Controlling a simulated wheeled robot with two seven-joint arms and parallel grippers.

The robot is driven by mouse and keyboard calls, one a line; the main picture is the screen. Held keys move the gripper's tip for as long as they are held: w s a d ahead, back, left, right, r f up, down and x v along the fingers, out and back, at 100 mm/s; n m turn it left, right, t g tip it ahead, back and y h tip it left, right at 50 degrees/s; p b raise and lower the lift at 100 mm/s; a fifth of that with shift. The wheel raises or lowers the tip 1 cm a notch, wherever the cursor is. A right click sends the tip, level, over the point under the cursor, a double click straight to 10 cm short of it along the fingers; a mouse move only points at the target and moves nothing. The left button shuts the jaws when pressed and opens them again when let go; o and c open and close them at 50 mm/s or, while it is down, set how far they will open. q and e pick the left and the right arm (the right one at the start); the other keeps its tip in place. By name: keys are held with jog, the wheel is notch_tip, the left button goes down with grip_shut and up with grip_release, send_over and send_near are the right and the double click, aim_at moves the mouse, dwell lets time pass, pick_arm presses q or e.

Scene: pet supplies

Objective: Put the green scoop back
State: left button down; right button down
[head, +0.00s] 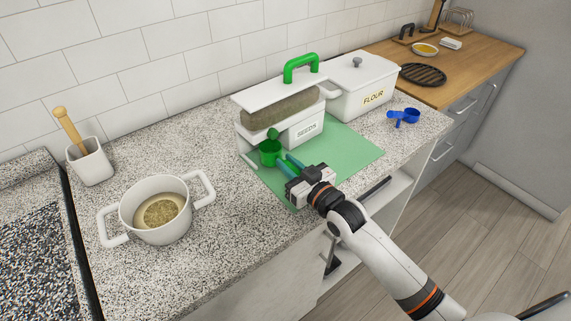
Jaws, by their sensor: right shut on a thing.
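The green scoop (269,154) is at the front left of the white seeds box (303,134), its cup low and a green part of it rising behind. My right gripper (284,163) reaches in from the lower right and is shut on the scoop; the exact grip point is hard to see. The seeds box is labelled SEEDS and shows a brown heap of seeds (280,108) at its top. Its white lid (265,92) with a green handle (300,66) is above the seeds, apart from the box's front rim. My left gripper is out of view.
A green mat (345,150) lies under the box front. A white FLOUR box (360,88) stands behind right, with a blue scoop (404,117) beside it. A white pot (160,209) and a utensil cup (91,163) stand left. Counter between pot and mat is clear.

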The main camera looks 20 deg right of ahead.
jog(key=shift+x, duration=0.95)
jog(key=shift+f, duration=0.8)
jog(key=shift+s+d, duration=0.1)
jog(key=shift+s, duration=0.1)
jog(key=shift+f, duration=0.15)
jog(key=c, duration=1.3)
grip_release()
